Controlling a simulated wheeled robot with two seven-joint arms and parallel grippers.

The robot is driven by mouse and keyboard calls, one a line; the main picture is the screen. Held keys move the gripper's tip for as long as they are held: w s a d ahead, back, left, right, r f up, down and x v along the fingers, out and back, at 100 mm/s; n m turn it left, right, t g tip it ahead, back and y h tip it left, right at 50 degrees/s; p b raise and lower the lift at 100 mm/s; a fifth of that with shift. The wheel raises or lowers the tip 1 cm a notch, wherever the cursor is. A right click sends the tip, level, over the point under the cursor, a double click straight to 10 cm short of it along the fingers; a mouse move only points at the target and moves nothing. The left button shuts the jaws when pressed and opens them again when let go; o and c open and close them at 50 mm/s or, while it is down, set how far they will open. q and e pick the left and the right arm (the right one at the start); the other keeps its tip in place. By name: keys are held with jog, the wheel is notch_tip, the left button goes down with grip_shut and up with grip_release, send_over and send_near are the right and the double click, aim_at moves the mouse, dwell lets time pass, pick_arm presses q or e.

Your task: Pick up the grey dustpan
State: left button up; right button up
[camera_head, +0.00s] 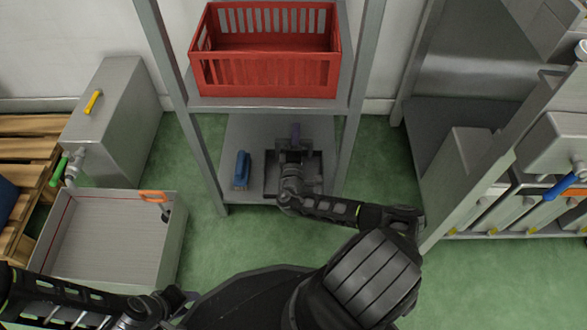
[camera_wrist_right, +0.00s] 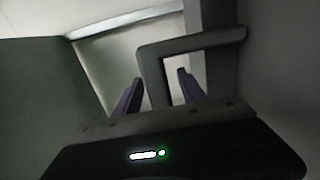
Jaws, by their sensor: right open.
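The grey dustpan (camera_head: 314,172) lies on the lower shelf of the rack, partly hidden under my right gripper (camera_head: 295,135). In the right wrist view, a grey angular handle (camera_wrist_right: 190,43) stands ahead of the fingers. One leg of it comes down between the two dark purple fingers of my right gripper (camera_wrist_right: 160,76), which are apart. I cannot tell whether either finger touches it. My left gripper (camera_head: 172,303) is low at the left, near the open metal bin, away from the dustpan; its jaws are too unclear to read.
A blue brush-like object (camera_head: 242,170) lies left of the dustpan on the lower shelf (camera_head: 237,130). A red crate (camera_head: 265,75) sits on the shelf above. Rack posts flank the space. An open metal bin (camera_head: 60,262) stands at left. Green floor is clear in front.

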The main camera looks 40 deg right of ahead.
dwell(0.4)
grip_shut()
dwell(0.4)
dwell(0.8)
